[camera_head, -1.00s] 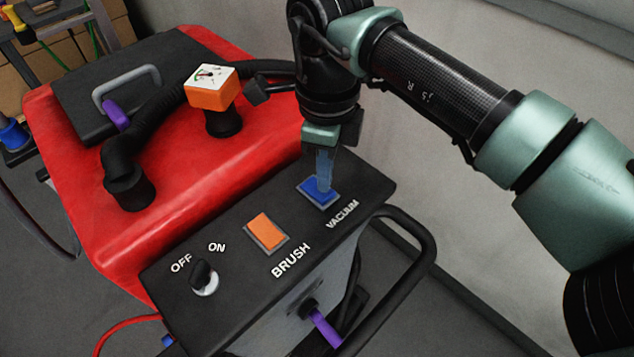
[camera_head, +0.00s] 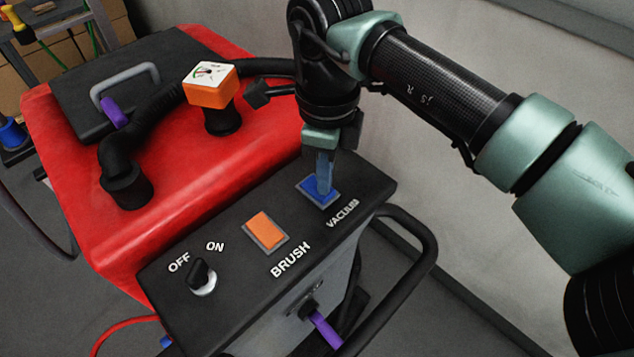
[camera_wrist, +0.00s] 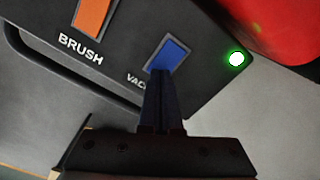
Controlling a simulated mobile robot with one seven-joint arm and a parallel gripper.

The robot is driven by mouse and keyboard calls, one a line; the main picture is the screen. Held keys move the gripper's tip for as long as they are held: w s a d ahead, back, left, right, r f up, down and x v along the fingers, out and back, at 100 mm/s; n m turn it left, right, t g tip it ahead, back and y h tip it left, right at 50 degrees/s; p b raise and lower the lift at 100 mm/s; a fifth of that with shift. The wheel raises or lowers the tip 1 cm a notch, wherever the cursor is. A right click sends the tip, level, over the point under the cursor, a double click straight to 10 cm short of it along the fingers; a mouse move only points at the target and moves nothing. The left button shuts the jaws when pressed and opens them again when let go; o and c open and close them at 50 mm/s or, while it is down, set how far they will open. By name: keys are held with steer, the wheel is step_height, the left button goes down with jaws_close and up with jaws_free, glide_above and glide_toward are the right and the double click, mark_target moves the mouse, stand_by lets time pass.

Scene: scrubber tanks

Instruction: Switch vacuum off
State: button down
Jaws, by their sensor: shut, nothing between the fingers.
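The blue vacuum switch (camera_head: 313,190) sits in a grey frame at the far right end of the black control panel (camera_head: 225,232), beside the VACUUM label. My gripper (camera_head: 322,192) is shut and empty, pointing down over the switch. Its fingertips look to be at or very near the switch's lower right part; whether they touch is not clear. In the wrist view the closed fingertips (camera_wrist: 161,76) overlap the near end of the blue switch (camera_wrist: 168,54). A green light (camera_wrist: 236,59) glows on the panel near the switch.
An orange brush switch (camera_head: 265,231) and a black OFF/ON key knob (camera_head: 201,275) are on the same panel. A black handle bar (camera_head: 425,250) curves round the right side. A gauge (camera_head: 210,84) and hose stand on the red tank (camera_head: 180,160). A wall is behind.

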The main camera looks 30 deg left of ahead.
steer(key=shift+f+b, duration=0.4)
steer(key=shift+f, duration=0.1)
steer(key=shift+r+p, duration=2.15)
steer(key=shift+r, duration=1.4)
